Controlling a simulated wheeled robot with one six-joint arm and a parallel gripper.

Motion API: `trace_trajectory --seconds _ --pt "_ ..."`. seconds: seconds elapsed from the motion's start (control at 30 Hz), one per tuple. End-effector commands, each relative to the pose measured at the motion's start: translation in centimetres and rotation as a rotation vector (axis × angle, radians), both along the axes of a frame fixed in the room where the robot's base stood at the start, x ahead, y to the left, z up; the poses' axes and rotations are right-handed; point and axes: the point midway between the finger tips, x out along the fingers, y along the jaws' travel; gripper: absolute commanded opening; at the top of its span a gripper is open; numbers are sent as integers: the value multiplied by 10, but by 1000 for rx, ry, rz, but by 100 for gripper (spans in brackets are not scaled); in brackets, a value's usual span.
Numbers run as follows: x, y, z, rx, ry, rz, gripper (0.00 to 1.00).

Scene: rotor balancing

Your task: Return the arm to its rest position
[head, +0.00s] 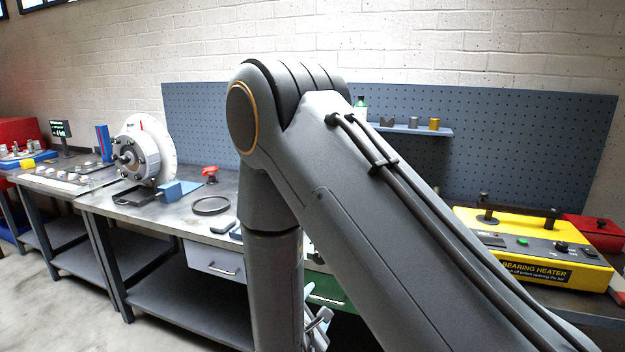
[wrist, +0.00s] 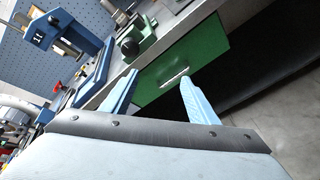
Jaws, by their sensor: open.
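My arm fills the middle of the head view, its elbow raised and its forearm pointing down. My gripper (wrist: 156,92) shows in the wrist view as two light blue fingers, spread apart with nothing between them. Beyond the fingers is the green drawer front (wrist: 184,68) of the bench; I cannot judge the exact distance. In the head view the gripper is mostly hidden at the bottom behind my arm. The rotor (head: 140,155), a pale disc on a stand, stands on the left bench, apart from my arm.
A yellow bearing heater (head: 535,248) sits on the right bench. A black ring (head: 210,205) and a red knob (head: 210,171) lie on the left bench. In the wrist view a blue press (wrist: 62,38) and a green vise (wrist: 136,42) stand on the bench. Bare floor (head: 50,300) shows at lower left.

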Motion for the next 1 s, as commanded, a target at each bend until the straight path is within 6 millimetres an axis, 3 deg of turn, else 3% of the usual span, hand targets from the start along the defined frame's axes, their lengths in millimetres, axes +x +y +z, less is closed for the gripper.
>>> trace_trajectory --seconds 0.23,0.47,0.7,1.0 --pt "12 -19 15 587 135 -163 54" --pt "-15 -49 37 1061 302 -451 54" --pt "-78 -101 65 1370 424 -900 54" --pt "-171 -169 92 1471 382 -1477 54"
